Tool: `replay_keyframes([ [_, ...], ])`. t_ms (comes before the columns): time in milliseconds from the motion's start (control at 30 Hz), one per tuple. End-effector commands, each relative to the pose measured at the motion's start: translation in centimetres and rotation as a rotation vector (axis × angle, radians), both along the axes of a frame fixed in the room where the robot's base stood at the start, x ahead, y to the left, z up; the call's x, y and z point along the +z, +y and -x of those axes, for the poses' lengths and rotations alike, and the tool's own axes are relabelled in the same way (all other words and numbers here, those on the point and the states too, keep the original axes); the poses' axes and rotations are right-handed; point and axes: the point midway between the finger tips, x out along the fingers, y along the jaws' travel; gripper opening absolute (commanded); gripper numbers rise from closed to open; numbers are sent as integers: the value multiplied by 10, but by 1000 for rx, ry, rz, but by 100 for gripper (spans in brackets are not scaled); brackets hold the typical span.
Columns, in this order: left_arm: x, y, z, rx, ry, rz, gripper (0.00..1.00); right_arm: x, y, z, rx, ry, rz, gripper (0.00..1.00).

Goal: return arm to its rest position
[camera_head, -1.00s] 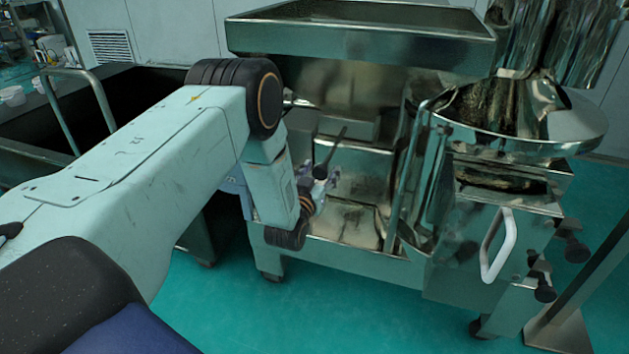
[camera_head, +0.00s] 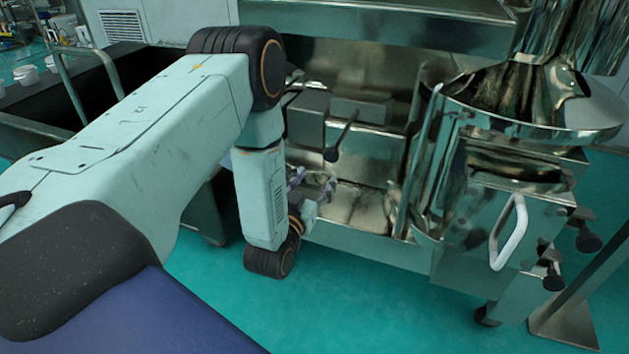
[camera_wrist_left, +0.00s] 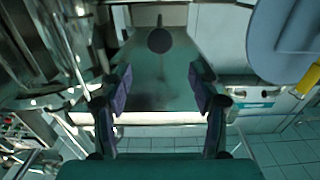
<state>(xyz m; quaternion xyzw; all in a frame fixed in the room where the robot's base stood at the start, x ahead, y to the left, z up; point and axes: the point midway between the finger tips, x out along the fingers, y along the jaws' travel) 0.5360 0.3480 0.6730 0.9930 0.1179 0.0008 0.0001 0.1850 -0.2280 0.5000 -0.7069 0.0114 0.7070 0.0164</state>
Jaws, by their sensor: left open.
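My left arm reaches in from the left in the head view, over the dark cart. Its gripper (camera_head: 312,188) is partly hidden behind the wrist, in front of the lower bay of the steel sieve machine (camera_head: 375,205). In the left wrist view the gripper (camera_wrist_left: 160,85) has its two purple-padded fingers wide apart with nothing between them. A lever with a round black knob (camera_head: 331,155) sticks out of the machine just above the gripper. The knob also shows in the wrist view (camera_wrist_left: 159,40), beyond the fingers and apart from them. My right gripper is not in view.
A steel tray (camera_head: 400,30) overhangs the machine. A round steel bowl (camera_head: 590,115) and a white handle (camera_head: 508,235) are at the right. A dark cart with a metal rail (camera_head: 108,75) stands at the left. Green floor (camera_head: 370,300) is free in front.

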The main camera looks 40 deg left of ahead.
Motion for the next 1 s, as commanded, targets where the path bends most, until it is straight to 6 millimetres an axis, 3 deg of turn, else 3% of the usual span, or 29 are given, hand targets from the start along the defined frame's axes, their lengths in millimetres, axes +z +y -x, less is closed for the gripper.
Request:
replay_keyframes([
  [400,-4,0,0,-1,16,8,61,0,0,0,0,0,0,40],
  [467,-13,-1,0,-3,56,22,61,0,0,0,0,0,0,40],
  [567,-48,-7,15,-8,217,75,61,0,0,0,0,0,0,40],
  [667,-92,-28,50,-32,457,143,61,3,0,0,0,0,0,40],
  [800,-132,-62,124,-68,804,218,61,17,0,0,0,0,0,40],
  [900,-144,-84,185,-90,1034,253,61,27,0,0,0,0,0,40],
  [1000,-142,-101,248,-109,1248,269,61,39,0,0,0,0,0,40],
])
